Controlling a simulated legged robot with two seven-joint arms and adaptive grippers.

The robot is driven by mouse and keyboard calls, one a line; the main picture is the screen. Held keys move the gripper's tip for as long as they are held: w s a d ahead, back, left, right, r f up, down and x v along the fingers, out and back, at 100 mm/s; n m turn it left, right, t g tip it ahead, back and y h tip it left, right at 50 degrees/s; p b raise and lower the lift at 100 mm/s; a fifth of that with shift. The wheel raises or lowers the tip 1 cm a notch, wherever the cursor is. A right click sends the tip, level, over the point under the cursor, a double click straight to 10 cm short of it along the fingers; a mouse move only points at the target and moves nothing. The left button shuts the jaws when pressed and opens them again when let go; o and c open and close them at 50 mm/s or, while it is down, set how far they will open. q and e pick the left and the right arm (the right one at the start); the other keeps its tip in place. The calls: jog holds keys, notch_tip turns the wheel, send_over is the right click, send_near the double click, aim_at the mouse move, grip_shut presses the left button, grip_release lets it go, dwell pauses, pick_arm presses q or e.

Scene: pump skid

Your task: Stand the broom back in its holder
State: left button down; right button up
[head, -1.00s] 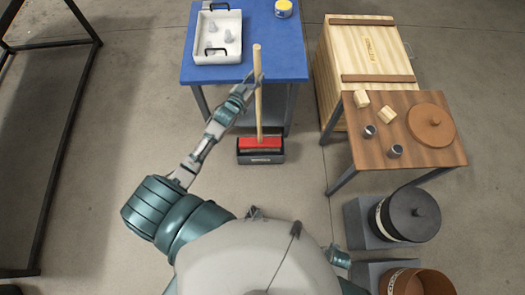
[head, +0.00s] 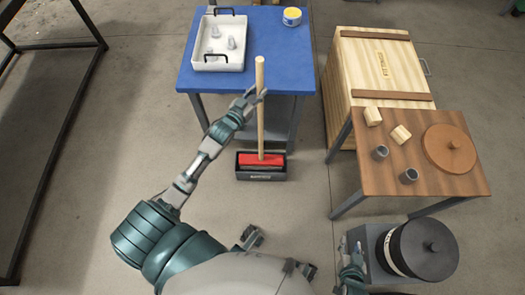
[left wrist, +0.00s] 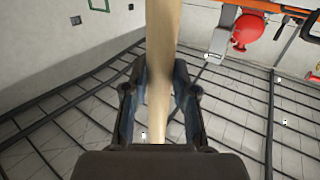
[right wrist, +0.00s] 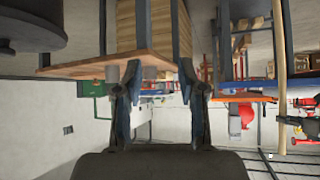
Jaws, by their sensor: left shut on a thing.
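The broom has a pale wooden handle (head: 260,110) and a red head (head: 262,160). It stands about upright in the head view. The red head sits within the rim of the dark, labelled holder box (head: 262,176) on the floor; whether it rests on the bottom is hidden. My left gripper (head: 256,94) is shut on the upper handle. The handle also runs between its fingers in the left wrist view (left wrist: 162,70). My right gripper (right wrist: 160,90) is open and empty, low at the right in the head view, apart from the broom.
A blue table (head: 270,62) with a white tray (head: 219,62) and a yellow tin (head: 292,16) stands behind the broom. A wooden crate (head: 375,72), brown table (head: 410,170) and black drum (head: 425,250) are right. A dark frame (head: 62,115) is left.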

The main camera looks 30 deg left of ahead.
aim_at(259, 107)
pick_arm(q)
notch_tip(259, 107, down, 9)
jog(key=b, duration=0.3)
jog(key=shift+f, duration=0.2)
jog(key=c, duration=1)
grip_release()
jog(key=shift+o, duration=0.4)
pick_arm(e)
jog(key=w+a+r+t+y, duration=0.2)
jog(key=w+r+t, duration=0.4)
jog(key=r+t, duration=0.1)
jog(key=shift+a+r, duration=0.4)
pick_arm(q)
jog(key=shift+s, duration=0.1)
